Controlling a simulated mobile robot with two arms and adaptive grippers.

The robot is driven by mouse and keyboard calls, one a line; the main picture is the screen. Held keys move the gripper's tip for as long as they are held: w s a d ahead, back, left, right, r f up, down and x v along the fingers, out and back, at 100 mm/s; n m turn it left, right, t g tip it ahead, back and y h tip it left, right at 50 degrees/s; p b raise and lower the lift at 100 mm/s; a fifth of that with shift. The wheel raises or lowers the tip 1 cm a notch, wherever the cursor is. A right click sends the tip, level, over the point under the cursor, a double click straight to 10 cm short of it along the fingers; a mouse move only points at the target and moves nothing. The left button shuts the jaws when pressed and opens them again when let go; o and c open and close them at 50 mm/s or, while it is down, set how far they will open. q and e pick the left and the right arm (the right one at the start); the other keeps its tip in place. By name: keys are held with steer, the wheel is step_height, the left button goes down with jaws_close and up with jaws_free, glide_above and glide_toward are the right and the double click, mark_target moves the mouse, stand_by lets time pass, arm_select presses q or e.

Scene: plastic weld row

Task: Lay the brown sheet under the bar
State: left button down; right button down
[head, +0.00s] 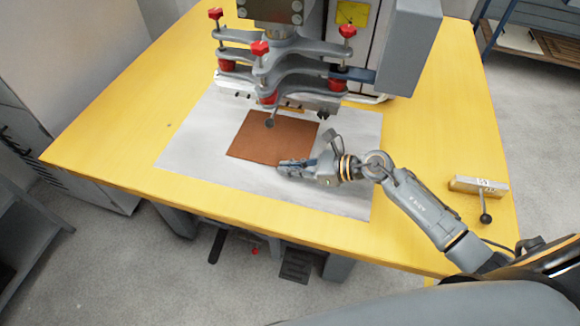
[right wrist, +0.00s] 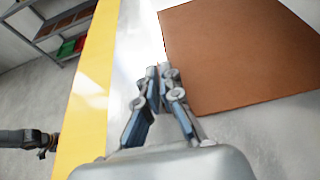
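The brown sheet (head: 272,138) lies flat on a pale plate (head: 200,146) in front of the machine. The bar (head: 290,107) is on the underside of the press head, just behind the sheet's far edge; the machine's arms partly hide it. My right gripper (head: 284,166) is low at the sheet's near right edge. In the right wrist view its fingers (right wrist: 158,70) are close together beside the edge of the sheet (right wrist: 240,55), with nothing visible between them. Whether they touch the sheet is unclear. My left gripper does not show in the head view.
The grey press has red knobs (head: 261,48) above the bar. A small block with a ball-ended lever (head: 480,188) stands at the right of the yellow table (head: 110,115). The table's left side is clear. A dark jointed part (right wrist: 35,140) shows in the right wrist view.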

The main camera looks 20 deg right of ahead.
steer(key=shift+f, duration=0.1)
stand_by(0.7)
steer(key=c, duration=1.4)
jaws_free()
steer(key=shift+c, duration=0.2)
steer(key=shift+r+p, duration=1.05)
steer(key=shift+r, duration=0.6)
steer(key=s+a+p, duration=0.2)
steer(key=s, duration=0.1)
steer(key=s+a+r+p, duration=0.1)
steer(key=shift+s+p, duration=0.25)
steer(key=shift+p, duration=0.15)
steer(key=shift+s+a+r+p, duration=0.1)
steer(key=shift+s+a+p, duration=0.3)
steer(key=shift+s, duration=0.2)
steer(key=shift+s+a+p, duration=0.35)
steer(key=shift+s+a, duration=0.05)
steer(key=shift+s, duration=0.15)
